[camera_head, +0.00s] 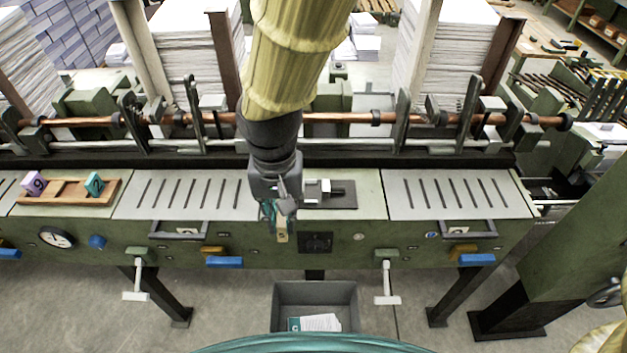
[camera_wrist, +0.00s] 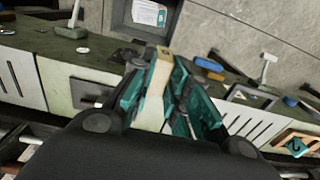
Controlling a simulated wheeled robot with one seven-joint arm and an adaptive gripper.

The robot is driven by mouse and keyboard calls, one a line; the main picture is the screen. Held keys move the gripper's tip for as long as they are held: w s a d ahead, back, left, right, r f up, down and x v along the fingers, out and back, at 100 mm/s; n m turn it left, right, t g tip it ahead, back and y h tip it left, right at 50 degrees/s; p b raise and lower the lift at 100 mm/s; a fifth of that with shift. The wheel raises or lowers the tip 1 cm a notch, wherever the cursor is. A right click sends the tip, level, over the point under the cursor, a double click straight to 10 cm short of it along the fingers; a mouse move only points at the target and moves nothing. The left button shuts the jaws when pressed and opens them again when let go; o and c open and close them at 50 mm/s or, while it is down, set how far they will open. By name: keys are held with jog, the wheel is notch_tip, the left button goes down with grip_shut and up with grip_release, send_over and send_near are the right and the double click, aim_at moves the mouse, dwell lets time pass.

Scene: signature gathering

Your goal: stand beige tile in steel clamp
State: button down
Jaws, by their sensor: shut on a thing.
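My gripper (camera_head: 279,212) is shut on the beige tile (camera_head: 282,234) and holds it at the front edge of the green bench. The wrist view shows the tile (camera_wrist: 153,92) upright between the teal finger pads of my gripper (camera_wrist: 160,78). The steel clamp (camera_head: 318,188) sits on a dark plate on the bench top, just right of my gripper and partly hidden by it. The tile is apart from the clamp. I cannot make out the clamp clearly in the wrist view.
A wooden rack (camera_head: 68,196) at the left holds a purple tile (camera_head: 33,184) and a teal tile (camera_head: 95,184). Slotted plates (camera_head: 180,194) flank the clamp area. A copper-coloured rod (camera_head: 345,117) with upright arms runs behind. A grey bin (camera_head: 315,293) with papers stands below.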

jog(key=w+d+p, duration=0.1)
jog(key=w+d, duration=0.1)
jog(key=w, duration=0.2)
jog(key=w+d+f+p, duration=0.1)
jog(key=w+d+p, duration=0.1)
jog(key=w, duration=0.3)
jog(key=w+d+p, duration=0.1)
jog(key=w, duration=0.4)
jog(key=shift+w+d+f+p, duration=0.2)
jog(key=shift+w+d+p, duration=0.05)
jog(key=shift+d+p, duration=0.15)
jog(key=shift+f+p, duration=0.75)
jog(key=shift+f, duration=1)
jog(key=shift+f, duration=0.15)
jog(key=c, duration=1.4)
grip_release()
jog(key=shift+o, duration=0.2)
notch_tip(320, 180, up, 12)
jog(key=b, duration=0.3)
jog(key=shift+b, duration=0.3)
